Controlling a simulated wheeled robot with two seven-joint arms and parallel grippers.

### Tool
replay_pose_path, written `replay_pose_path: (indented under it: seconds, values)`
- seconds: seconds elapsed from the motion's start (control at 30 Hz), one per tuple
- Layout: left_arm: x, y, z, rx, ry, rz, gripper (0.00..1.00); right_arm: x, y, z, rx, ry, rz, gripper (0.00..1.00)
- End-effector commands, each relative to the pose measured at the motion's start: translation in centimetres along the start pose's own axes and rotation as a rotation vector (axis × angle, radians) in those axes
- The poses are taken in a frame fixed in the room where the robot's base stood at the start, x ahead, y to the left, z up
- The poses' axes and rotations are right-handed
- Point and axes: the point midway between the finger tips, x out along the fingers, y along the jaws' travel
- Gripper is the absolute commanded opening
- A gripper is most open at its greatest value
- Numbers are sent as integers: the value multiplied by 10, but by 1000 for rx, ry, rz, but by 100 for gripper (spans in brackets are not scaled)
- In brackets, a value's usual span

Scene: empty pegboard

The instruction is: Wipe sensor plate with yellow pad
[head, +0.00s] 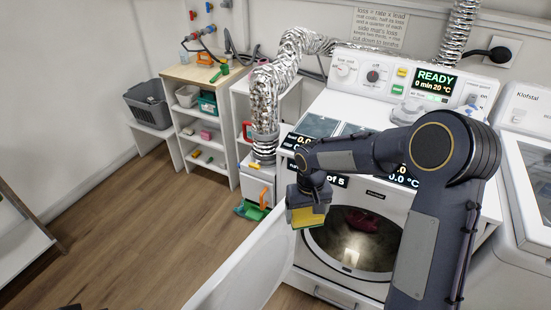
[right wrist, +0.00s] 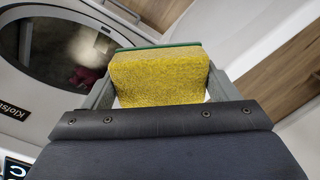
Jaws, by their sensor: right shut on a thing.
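My right gripper (head: 306,203) is shut on the yellow pad (head: 308,217), a block with a green layer on one face. It holds the pad in the air in front of the dryer, at the left edge of the round drum opening. In the right wrist view the pad (right wrist: 160,78) sits between both fingers of the gripper (right wrist: 158,92). A small bright patch, perhaps the sensor plate (head: 350,257), shows low in the drum opening; I cannot be sure. It also shows in the right wrist view (right wrist: 103,43). The pad is apart from it. My left gripper is not in view.
The dryer (head: 310,276) has a dark red cloth (head: 362,222) in its drum. A white panel, seemingly its open door (head: 243,270), stands at left. A silver hose (head: 265,100), shelves (head: 200,130) and a grey basket (head: 150,103) stand behind. Floor at left is clear.

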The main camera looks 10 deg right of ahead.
Motion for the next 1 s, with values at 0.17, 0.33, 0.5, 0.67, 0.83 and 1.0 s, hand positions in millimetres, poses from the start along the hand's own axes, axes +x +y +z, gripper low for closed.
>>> replay_pose_path:
  seconds: [0.17,0.33,0.5,0.67,0.83,1.0]
  values:
    - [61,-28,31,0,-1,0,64,84,22,8,88,-3,0,59]
    - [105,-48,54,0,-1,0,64,148,43,16,177,-4,-1,59]
    - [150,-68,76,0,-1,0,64,212,64,25,266,-4,-1,59]
    - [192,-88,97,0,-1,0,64,272,82,36,351,-4,-1,59]
    - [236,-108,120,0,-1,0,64,335,100,48,440,-4,-1,59]
    - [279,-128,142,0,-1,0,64,395,118,60,528,-3,-1,59]
